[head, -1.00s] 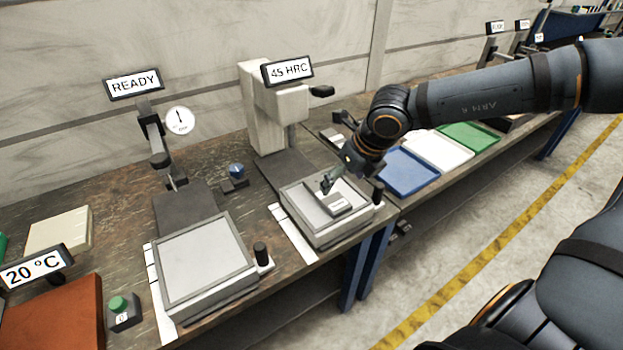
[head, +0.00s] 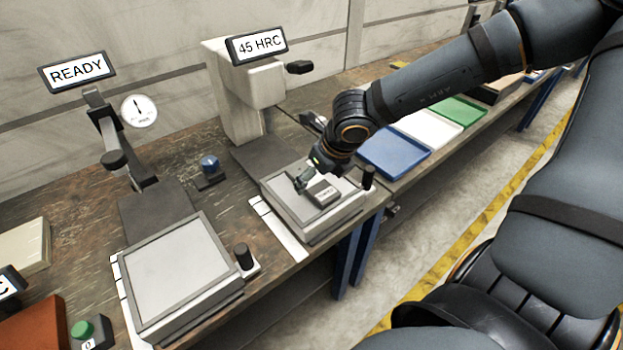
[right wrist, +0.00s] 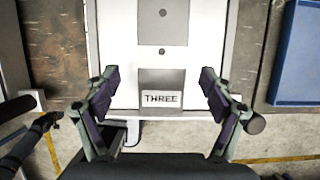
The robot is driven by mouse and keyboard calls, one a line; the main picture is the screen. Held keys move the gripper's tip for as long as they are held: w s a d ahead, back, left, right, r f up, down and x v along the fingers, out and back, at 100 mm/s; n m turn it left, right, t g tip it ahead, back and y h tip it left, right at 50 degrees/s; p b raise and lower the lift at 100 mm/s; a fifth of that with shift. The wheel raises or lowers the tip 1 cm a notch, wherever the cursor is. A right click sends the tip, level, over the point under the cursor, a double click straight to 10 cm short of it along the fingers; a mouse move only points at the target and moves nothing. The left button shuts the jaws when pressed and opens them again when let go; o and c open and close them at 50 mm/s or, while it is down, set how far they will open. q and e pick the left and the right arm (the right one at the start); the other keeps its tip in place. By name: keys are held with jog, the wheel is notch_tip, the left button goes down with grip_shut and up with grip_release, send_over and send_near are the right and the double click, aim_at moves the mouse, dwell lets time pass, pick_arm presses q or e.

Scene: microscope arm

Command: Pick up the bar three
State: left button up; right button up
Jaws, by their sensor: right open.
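The bar three (head: 322,193) is a small grey block with a label reading THREE. It lies on the light grey plate (head: 333,224) under the 45 HRC machine. In the right wrist view the bar (right wrist: 162,82) is centred below me, with its label towards my wrist. My right gripper (head: 308,182) is just over the bar. In the right wrist view my right gripper (right wrist: 160,74) is open, with one finger on each side of the bar and visible gaps between. Contact with the bar does not show. My left gripper is not in view.
The 45 HRC machine (head: 232,95) stands behind the plate. A black knob (head: 368,177) rises at the plate's right corner. Blue (head: 393,155), white (head: 428,132) and green (head: 460,110) trays lie to the right. A larger grey plate (head: 178,270) stands to the left.

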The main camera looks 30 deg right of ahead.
aim_at(314, 180)
jog(key=f, duration=0.1)
jog(key=w, duration=0.1)
jog(key=w+f, duration=0.1)
jog(key=shift+w+d+f, duration=0.1)
jog(key=shift+d+f, duration=0.15)
jog(key=shift+f, duration=0.1)
jog(key=shift+r, duration=0.2)
jog(key=shift+s+a+r, duration=0.2)
jog(key=shift+s+r, duration=0.05)
jog(key=shift+s, duration=0.25)
jog(key=shift+s+r, duration=0.1)
jog(key=shift+s, duration=0.15)
jog(key=shift+c, duration=1.1)
jog(key=shift+w, duration=0.1)
jog(key=shift+c, duration=1.2)
jog(key=shift+w+f, duration=0.2)
jog(key=shift+c, duration=2.3)
jog(key=c, duration=0.5)
grip_shut()
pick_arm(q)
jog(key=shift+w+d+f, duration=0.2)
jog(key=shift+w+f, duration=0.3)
pick_arm(e)
jog(key=shift+w+r, duration=0.1)
